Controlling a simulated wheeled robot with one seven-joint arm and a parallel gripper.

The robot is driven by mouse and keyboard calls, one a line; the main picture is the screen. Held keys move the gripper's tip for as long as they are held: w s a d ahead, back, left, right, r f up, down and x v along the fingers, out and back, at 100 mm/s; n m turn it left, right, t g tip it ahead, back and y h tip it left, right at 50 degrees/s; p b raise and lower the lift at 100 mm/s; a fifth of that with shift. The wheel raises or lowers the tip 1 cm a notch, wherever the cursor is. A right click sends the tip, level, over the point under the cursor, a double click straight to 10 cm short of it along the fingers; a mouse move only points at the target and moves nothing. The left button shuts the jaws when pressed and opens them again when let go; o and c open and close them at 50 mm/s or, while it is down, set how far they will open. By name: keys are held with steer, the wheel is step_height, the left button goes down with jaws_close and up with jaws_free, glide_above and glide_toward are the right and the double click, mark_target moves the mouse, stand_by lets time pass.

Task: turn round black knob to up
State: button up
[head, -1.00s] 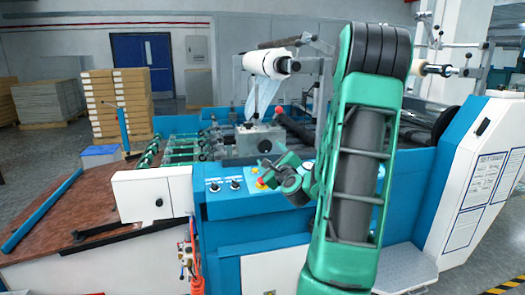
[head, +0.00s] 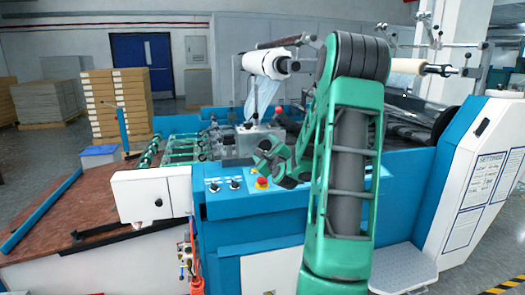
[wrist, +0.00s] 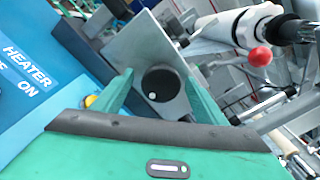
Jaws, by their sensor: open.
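The round black knob (wrist: 162,83) shows in the wrist view on a grey metal plate (wrist: 145,42). A white dot sits near its lower-left rim. My gripper (wrist: 160,76) is open, with one green finger to each side of the knob in this view. I cannot tell whether the fingers touch it. In the head view my gripper (head: 268,153) is in front of the metal box (head: 244,138) above the blue control panel. The knob cannot be made out there.
The blue panel (head: 285,192) carries small black switches (head: 234,185) and a red stop button (head: 261,183). A red ball (wrist: 260,57) and a white roll (wrist: 235,28) show in the wrist view. Stacked boxes (head: 128,103) stand far behind.

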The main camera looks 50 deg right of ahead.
steer(key=shift+c, duration=0.2)
steer(key=c, duration=1)
